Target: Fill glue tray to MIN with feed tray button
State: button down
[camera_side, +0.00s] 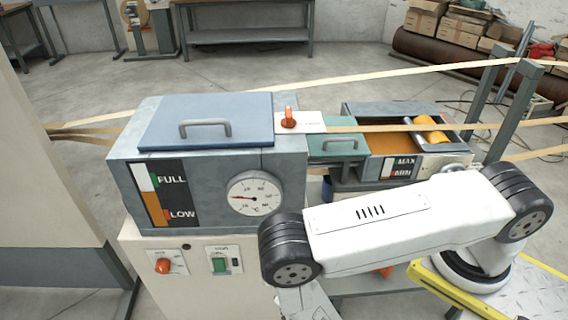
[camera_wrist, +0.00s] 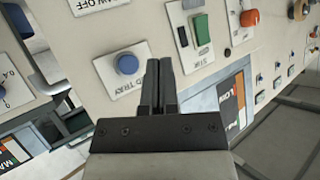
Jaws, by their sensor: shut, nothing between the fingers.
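In the wrist view a round blue button (camera_wrist: 128,64) sits on a white plate whose visible lettering ends in "D TRAY". My gripper (camera_wrist: 159,64) is shut and empty, its fingertips just right of the button in the picture. They do not cover it, and I cannot tell their distance from the panel. In the side view the glue tray (camera_side: 459,160) holds amber liquid and a yellow roller (camera_side: 431,128). Its front level gauge (camera_side: 400,168) is marked MAX, with a partly hidden lower mark; the exact level is too small to read. My arm hides the gripper and blue button there.
The grey glue tank (camera_side: 120,165) has a blue lid, a FULL/LOW gauge (camera_side: 164,195) and a dial (camera_side: 254,193). A green switch (camera_wrist: 201,30) and an orange knob (camera_wrist: 249,17) are near the button. Paper strips cross above the tray.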

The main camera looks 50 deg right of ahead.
jog(key=w+d, duration=0.5)
jog(key=shift+w+d, duration=0.25)
dwell(0.4)
jog(key=shift+w+d, duration=0.65)
dwell(6.2)
